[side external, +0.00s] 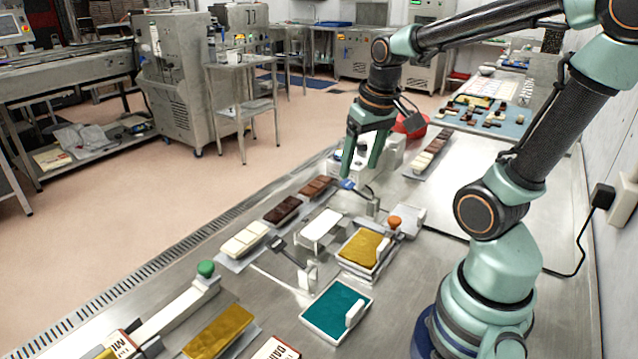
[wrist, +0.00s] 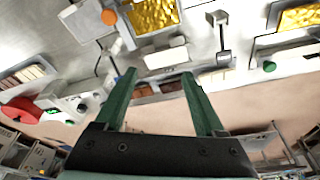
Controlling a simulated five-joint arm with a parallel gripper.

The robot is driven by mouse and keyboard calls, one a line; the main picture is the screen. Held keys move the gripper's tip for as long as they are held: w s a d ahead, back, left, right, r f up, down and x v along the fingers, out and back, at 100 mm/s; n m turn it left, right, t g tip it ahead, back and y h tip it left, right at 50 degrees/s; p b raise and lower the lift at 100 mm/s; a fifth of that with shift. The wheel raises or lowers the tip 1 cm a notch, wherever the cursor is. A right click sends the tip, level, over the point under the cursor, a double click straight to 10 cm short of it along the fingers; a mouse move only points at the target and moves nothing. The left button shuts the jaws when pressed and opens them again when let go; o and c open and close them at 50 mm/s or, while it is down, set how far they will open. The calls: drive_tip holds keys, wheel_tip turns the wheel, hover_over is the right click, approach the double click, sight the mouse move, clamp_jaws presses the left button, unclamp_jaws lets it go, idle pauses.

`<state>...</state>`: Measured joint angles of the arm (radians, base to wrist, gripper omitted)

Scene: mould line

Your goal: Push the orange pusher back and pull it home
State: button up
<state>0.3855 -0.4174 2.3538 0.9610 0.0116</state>
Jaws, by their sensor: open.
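The orange pusher's round knob (side external: 394,221) stands on a pale block at the far right corner of a tray with a gold slab (side external: 362,247). In the wrist view the orange knob (wrist: 109,17) is at the upper left, beside the gold slab (wrist: 152,15). My gripper (side external: 360,170) is open, fingers pointing down, beyond and to the left of the orange knob and apart from it. In the wrist view my gripper (wrist: 159,75) shows two green fingers spread with nothing held between them. The pusher's lower parts are partly hidden.
A green knob (side external: 206,268) stands on a rail at the front left. A teal tray (side external: 337,309) lies in front of the gold slab. Chocolate bars (side external: 283,210) line the bench's left edge. A white machine (side external: 390,152) and red bowl (side external: 410,123) stand behind my gripper.

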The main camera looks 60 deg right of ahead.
drive_tip(key=a+r+n+t+y, duration=0.1)
drive_tip(key=a+r+n+t, duration=0.25)
drive_tip(key=a, duration=0.75)
drive_tip(key=m+g, duration=0.6)
drive_tip(key=m, duration=0.2)
approach(395, 218)
wheel_tip(395, 218, down, 9)
drive_tip(key=shift+r, duration=0.15)
clamp_jaws()
